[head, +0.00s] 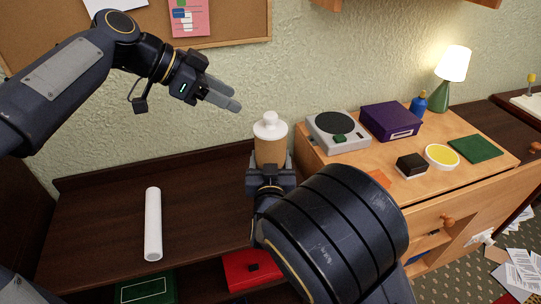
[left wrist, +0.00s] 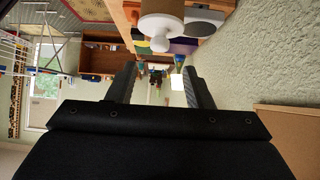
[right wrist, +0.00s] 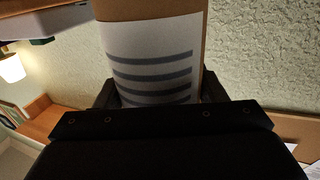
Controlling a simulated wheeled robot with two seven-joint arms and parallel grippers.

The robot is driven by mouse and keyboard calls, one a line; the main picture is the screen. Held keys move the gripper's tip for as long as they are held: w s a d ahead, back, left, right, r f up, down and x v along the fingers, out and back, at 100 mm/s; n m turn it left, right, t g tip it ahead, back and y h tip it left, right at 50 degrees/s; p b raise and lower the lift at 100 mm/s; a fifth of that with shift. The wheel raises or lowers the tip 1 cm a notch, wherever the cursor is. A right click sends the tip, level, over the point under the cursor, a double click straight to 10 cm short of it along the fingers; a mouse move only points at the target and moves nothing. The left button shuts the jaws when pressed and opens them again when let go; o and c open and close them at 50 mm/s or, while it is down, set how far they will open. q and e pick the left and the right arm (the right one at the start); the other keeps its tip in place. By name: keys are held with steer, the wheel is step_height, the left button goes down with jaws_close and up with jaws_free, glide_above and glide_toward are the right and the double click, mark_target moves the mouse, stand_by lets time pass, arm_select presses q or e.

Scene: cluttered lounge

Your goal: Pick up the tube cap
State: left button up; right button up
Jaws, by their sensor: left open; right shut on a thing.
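The tube cap (head: 270,126) is white with a round knob and sits on top of a tan tube (head: 270,152). My right gripper (head: 271,172) is shut on the tube and holds it upright beside the wooden cabinet. The right wrist view shows the tube's white label with dark stripes (right wrist: 153,62) close up. My left gripper (head: 224,93) is open and empty, above and left of the cap and apart from it. The left wrist view shows the cap (left wrist: 162,30) beyond the fingers, toward the top edge.
A white roll (head: 153,225) lies on the dark table (head: 95,225). The cabinet top right of the tube carries a grey device (head: 337,132), a purple box (head: 390,122), a lit lamp (head: 453,65) and small items. A corkboard (head: 240,20) hangs behind.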

arm_select(q)
steer(key=shift+o, duration=0.5)
steer(key=shift+d+n+y, duration=0.4)
steer(key=shift+d, duration=0.2)
steer(key=n+t+y, duration=0.1)
steer(key=n+y, duration=0.8)
steer(key=n, duration=0.5)
glide_toward(271, 113)
steer(key=x, duration=1)
steer(key=shift+f, duration=0.1)
steer(key=c, duration=1)
steer(key=shift+r, duration=5.05)
steer(key=shift+c, duration=0.2)
